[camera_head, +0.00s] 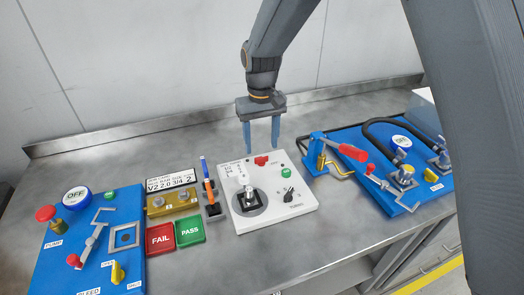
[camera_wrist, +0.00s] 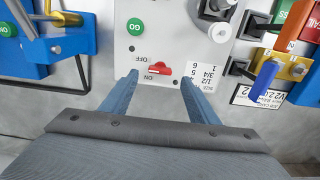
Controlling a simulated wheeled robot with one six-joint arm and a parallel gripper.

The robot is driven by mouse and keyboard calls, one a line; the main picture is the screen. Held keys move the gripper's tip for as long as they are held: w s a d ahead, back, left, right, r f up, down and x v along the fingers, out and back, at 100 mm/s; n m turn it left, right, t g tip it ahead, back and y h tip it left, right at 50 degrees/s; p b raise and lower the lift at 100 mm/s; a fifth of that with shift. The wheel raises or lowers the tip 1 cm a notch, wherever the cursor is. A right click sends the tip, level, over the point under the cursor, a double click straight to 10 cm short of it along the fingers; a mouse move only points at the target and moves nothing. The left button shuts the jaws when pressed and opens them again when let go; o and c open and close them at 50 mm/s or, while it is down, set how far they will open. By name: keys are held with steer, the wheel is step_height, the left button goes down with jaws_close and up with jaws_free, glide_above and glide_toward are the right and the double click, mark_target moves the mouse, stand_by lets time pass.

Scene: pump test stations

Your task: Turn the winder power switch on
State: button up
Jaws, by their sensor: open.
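The white winder panel (camera_head: 295,208) lies on the grey bench, and it also fills the top middle of the wrist view (camera_wrist: 130,45). Its red power switch (camera_head: 262,160) is at the panel's far edge. In the wrist view the red switch (camera_wrist: 159,70) lies between printed OFF and ON labels, with ON nearer my gripper. I cannot tell which way the switch is set. My gripper (camera_head: 261,149) is open and empty, pointing down at the panel's far edge. In the wrist view its blue fingers (camera_wrist: 160,79) are on either side of the switch, apart from it.
A green GO button (camera_head: 286,173), a black knob (camera_head: 289,196) and a grey-topped fixture (camera_head: 248,200) share the panel. A blue station with a red-handled clamp (camera_head: 352,152) is close on the right. Pens (camera_head: 208,185) stand on the left, beside FAIL (camera_head: 160,238) and PASS (camera_head: 190,231) blocks.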

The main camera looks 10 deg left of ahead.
mark_target(261, 157)
steer(key=shift+f+p, duration=0.65)
steer(key=shift+f, duration=1.9)
steer(key=c, duration=1)
steer(key=shift+c, duration=0.2)
steer(key=shift+n, duration=0.3)
steer(key=n+b, duration=0.2)
steer(key=n, duration=0.3)
steer(key=shift+n, duration=0.3)
steer(key=n+b, duration=0.1)
steer(key=n, duration=0.4)
steer(key=shift+n, duration=0.3)
